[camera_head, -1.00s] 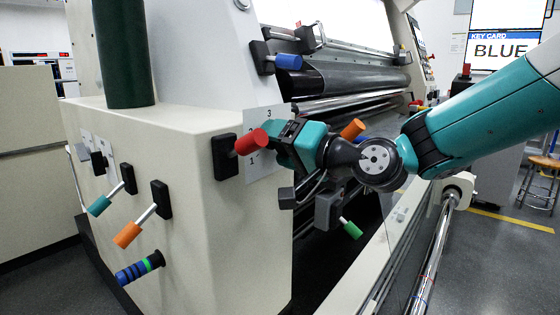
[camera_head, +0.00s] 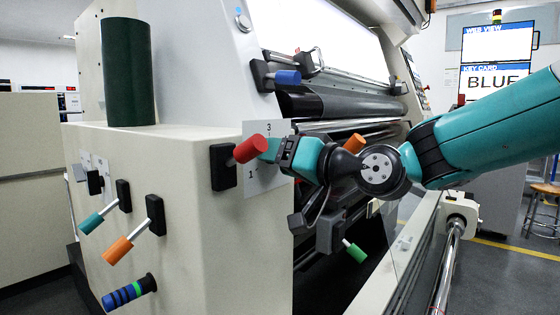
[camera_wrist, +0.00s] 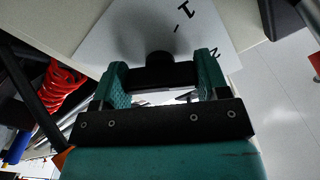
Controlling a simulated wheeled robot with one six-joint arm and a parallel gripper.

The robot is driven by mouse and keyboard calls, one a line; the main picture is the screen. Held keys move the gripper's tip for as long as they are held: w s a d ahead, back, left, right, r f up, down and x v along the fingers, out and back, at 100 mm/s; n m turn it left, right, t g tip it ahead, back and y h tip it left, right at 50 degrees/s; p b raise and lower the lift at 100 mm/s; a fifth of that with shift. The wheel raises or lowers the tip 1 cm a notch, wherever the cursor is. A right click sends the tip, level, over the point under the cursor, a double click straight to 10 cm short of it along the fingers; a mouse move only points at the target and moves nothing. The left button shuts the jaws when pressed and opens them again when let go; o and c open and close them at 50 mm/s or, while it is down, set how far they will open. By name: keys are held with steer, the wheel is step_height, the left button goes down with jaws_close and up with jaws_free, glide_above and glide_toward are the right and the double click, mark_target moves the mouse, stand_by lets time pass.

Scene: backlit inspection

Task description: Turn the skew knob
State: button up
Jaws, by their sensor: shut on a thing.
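The skew knob (camera_wrist: 158,62) is dark and stands out from a pale plate (camera_wrist: 215,25) printed with numbers. In the wrist view the two teal fingers of my gripper (camera_wrist: 160,77) lie on either side of the knob's dark grip, shut on it. In the head view my gripper (camera_head: 272,150) reaches the same numbered plate (camera_head: 262,184), where 3 and 1 show. There the knob is hidden behind the red handle and the gripper. Which number the knob points at cannot be told.
A red-handled lever (camera_head: 250,149) sticks out just left of my gripper. Blue (camera_head: 287,77), orange (camera_head: 355,143) and green (camera_head: 356,252) handles surround the arm. More levers stand on the cabinet's left face. A screen (camera_head: 494,80) reads KEY CARD BLUE.

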steer(key=o, duration=0.9)
steer(key=shift+o, duration=0.2)
steer(key=b+v, duration=0.1)
steer(key=v, duration=1.6)
steer(key=shift+s+d, duration=0.2)
